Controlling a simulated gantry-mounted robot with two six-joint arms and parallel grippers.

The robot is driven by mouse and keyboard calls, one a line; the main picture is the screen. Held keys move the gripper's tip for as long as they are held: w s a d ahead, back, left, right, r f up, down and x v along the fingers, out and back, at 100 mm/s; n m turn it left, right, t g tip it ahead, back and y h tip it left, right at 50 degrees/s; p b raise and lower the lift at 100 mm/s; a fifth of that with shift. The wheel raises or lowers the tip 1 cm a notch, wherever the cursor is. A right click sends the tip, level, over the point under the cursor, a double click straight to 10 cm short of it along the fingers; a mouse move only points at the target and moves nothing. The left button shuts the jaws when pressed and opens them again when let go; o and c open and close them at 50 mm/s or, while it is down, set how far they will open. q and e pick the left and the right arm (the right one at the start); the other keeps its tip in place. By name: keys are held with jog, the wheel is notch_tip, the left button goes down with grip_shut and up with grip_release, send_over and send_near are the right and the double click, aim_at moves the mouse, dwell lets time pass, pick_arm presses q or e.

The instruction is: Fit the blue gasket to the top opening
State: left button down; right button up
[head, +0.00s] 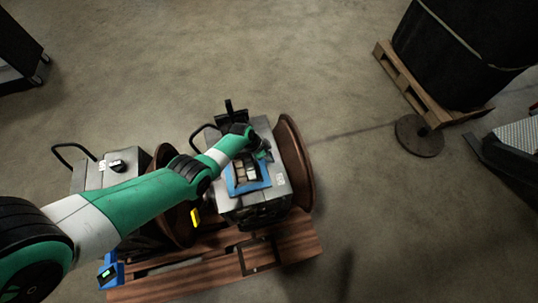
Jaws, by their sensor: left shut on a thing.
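The blue gasket (251,188) is a flat rectangular frame over the top of the grey engine housing (281,181). It surrounds the top opening (246,173) as seen from above, with grey and brown parts showing inside. I cannot tell whether it lies flat on the housing or hangs slightly above it. My left gripper (264,155) is at the gasket's far right edge, shut on it. The fingertips are small and partly hidden by my wrist. My right gripper is not in view.
A rusty wheel (293,160) flanks the housing. A second grey housing (93,177) stands left, and a blue device (106,273) sits front left. Open floor lies right.

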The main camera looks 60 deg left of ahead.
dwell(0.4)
pick_arm(q)
jog(key=c, duration=0.7)
grip_release()
jog(key=p+v, duration=1.1)
jog(key=p, duration=0.2)
jog(key=shift+r, duration=0.25)
